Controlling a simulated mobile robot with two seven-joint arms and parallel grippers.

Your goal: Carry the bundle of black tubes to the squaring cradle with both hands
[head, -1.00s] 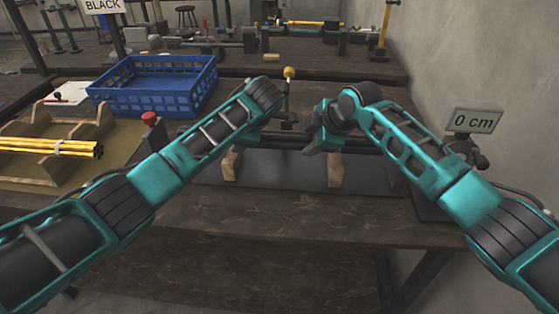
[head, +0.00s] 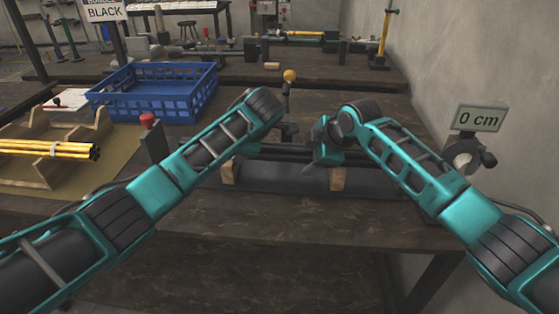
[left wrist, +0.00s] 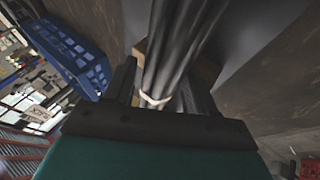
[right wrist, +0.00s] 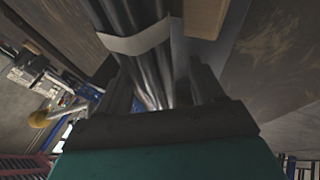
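The bundle of black tubes (head: 290,152) lies across two wooden blocks (head: 228,172) on a dark grey tray at the bench's front. A pale band (left wrist: 155,101) wraps it in the left wrist view, and another band (right wrist: 137,40) shows in the right wrist view. My left gripper (left wrist: 160,85) has its fingers on either side of the bundle; in the head view my forearm hides it. My right gripper (right wrist: 162,85) straddles the bundle near the right block, with a gap beside the tubes. Both look open. I cannot tell which fixture is the squaring cradle.
A wooden cradle (head: 95,130) with banded yellow tubes (head: 45,149) stands left on an olive mat. A blue crate (head: 150,100) is behind it.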

